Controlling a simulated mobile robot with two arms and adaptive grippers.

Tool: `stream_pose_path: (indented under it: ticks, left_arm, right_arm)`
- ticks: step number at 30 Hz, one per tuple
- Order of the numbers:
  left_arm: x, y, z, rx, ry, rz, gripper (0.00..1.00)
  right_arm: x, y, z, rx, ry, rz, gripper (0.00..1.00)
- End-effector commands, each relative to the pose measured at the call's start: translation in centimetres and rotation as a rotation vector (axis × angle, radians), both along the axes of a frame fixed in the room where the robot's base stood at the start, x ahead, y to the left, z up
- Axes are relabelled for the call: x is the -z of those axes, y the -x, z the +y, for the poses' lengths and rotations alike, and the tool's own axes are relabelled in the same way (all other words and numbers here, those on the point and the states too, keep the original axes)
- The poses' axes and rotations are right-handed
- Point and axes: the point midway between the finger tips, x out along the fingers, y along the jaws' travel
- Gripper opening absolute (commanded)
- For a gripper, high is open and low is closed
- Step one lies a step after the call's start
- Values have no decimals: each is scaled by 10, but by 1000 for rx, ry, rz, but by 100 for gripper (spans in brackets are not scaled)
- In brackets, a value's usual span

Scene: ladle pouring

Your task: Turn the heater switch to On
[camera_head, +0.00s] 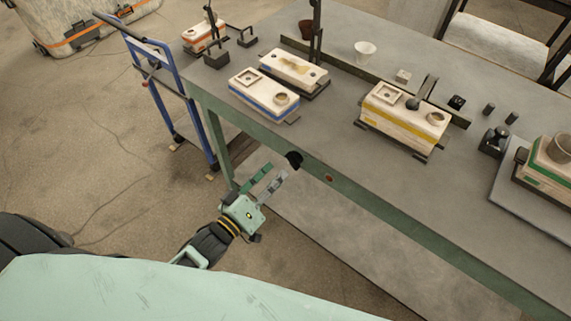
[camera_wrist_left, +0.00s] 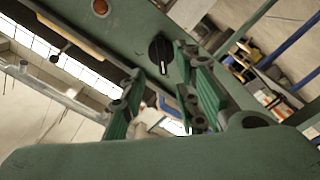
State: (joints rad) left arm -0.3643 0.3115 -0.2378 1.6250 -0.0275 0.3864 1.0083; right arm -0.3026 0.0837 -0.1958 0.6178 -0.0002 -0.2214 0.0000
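The heater switch is a round black knob (camera_head: 294,159) on the green front edge of the table. It also shows in the left wrist view (camera_wrist_left: 160,50), with a pale pointer mark toward the bottom of the picture. My left gripper (camera_head: 277,171) is in front of that edge, its fingers pointing at the knob, a short gap away. In the left wrist view its green fingers (camera_wrist_left: 165,85) are spread apart and empty, with the knob beyond and between their tips. No On or Off lettering is legible. My right gripper is not in view.
A reddish round light (camera_head: 329,178) sits on the same edge, right of the knob. The grey tabletop (camera_head: 330,120) bears blocks with blue, yellow and green stripes, a white cup (camera_head: 364,51) and small black parts. A blue cart frame (camera_head: 193,120) stands left of the table.

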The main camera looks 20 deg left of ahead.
Motion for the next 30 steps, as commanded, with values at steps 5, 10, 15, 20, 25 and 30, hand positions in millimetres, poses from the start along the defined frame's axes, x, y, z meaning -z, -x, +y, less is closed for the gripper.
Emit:
stream_pose_path:
  ticks: [5,10,15,20,25,30]
  left_arm:
    - [-1,-29,-10,-2,-1,-1,29]
    - [0,-43,-15,-2,-1,0,29]
    - [1,-47,-16,-2,-2,3,29]
    - [1,-46,-16,-2,-2,3,28]
    - [1,-46,-16,-2,-3,3,13]
    - [1,-46,-16,-2,-3,3,0]
  right_arm:
    - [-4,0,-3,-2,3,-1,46]
    - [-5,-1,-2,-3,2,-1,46]
    - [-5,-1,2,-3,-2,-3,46]
    - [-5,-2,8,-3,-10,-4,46]
    - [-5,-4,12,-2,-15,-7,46]
    - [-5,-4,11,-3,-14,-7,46]
